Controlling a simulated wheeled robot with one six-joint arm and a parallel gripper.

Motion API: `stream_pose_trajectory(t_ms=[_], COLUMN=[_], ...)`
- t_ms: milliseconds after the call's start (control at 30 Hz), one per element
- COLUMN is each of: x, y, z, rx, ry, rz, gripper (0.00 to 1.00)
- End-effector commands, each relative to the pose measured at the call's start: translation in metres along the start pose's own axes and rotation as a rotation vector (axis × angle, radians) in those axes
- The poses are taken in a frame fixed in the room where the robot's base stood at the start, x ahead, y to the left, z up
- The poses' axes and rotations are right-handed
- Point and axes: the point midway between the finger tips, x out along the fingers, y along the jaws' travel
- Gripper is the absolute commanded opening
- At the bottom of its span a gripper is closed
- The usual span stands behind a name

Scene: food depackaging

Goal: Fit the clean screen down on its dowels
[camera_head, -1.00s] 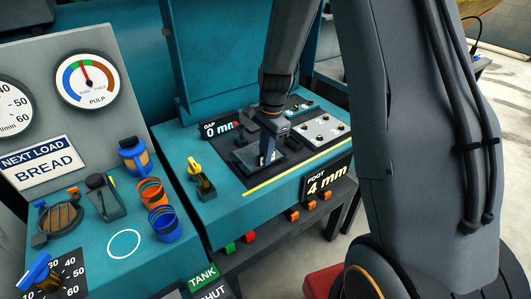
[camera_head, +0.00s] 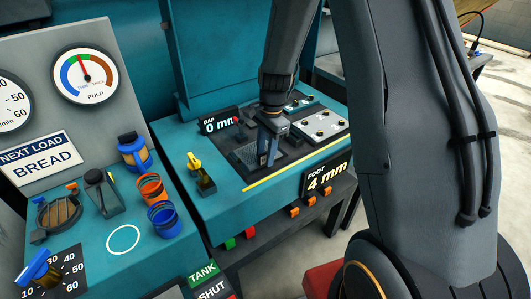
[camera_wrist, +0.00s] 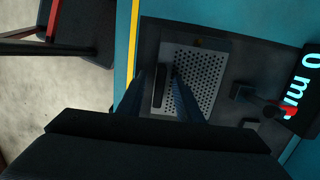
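The screen (camera_wrist: 205,75), a light grey perforated plate with a dark upright handle (camera_wrist: 158,86), lies in the dark recess of the teal machine. In the head view the plate (camera_head: 246,157) shows at the left of my gripper (camera_head: 268,163). In the wrist view my gripper (camera_wrist: 157,72) has its two fingers apart, one on either side of the handle, with gaps visible. The plate looks flat in the recess. The dowels are hidden, and I cannot tell how closely the plate seats on them.
A "GAP 0 mm" display (camera_head: 219,123) and yellow-topped lever (camera_head: 196,168) stand left of the recess. A bolted plate (camera_head: 323,127) lies right. Orange (camera_head: 152,187) and blue cups (camera_head: 163,220) stand on the left counter.

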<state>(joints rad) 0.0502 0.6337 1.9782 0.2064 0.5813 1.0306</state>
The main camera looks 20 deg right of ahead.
Motion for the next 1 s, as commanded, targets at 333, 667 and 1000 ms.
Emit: stream_pose_trajectory(t_ms=[333,667,1000], x=[-0.015,-0.064,-0.078], y=[-0.001,-0.001,0.0], z=[-0.001,-0.001,0.0], rx=[0.0,0.0,0.0], ry=[0.001,0.001,0.0], rz=[-0.003,-0.003,0.001], gripper=[0.32,0.32,0.32])
